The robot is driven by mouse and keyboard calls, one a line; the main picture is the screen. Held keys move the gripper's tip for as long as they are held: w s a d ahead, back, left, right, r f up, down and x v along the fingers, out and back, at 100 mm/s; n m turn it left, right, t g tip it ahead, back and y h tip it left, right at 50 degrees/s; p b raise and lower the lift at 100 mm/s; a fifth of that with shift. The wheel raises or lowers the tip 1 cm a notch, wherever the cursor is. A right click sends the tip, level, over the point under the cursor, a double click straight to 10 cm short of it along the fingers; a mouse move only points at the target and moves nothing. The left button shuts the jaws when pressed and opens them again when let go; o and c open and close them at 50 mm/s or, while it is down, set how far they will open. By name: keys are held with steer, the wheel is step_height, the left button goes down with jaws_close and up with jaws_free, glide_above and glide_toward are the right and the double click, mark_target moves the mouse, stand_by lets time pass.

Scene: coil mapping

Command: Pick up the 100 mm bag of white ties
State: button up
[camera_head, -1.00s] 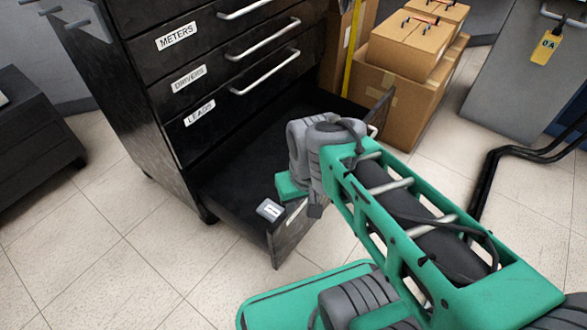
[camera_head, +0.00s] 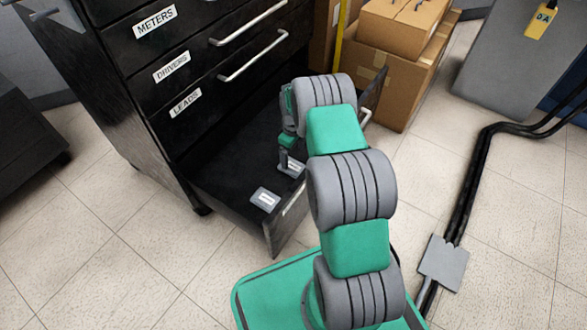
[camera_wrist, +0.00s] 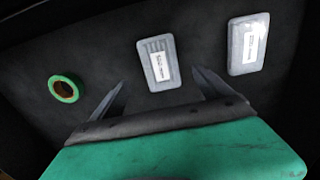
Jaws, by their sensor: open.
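Two flat grey-white bags with white labels lie on the dark floor of the open bottom drawer. In the wrist view one bag (camera_wrist: 160,64) is at the middle and the other (camera_wrist: 248,44) at the right; their labels are too small to read. In the head view one bag (camera_head: 265,200) lies near the drawer front, and another (camera_head: 293,167) is partly hidden under my gripper (camera_head: 286,154). In the wrist view my gripper (camera_wrist: 160,79) is open and empty, its fingertips on either side of the middle bag's near end. Whether they touch it I cannot tell.
A green tape roll (camera_wrist: 63,89) lies left of the bags in the drawer. The drawer walls and front panel (camera_head: 288,219) surround the space. Cardboard boxes (camera_head: 378,88) stand behind, and black cables (camera_head: 470,190) run along the floor at right.

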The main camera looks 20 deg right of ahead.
mark_target(293, 166)
step_height(293, 166, down, 7)
steer(key=b, duration=0.3)
steer(key=shift+b, duration=0.4)
steer(key=shift+r, duration=0.1)
steer(key=shift+s, duration=0.1)
steer(key=shift+c, duration=0.2)
steer(key=c, duration=1.4)
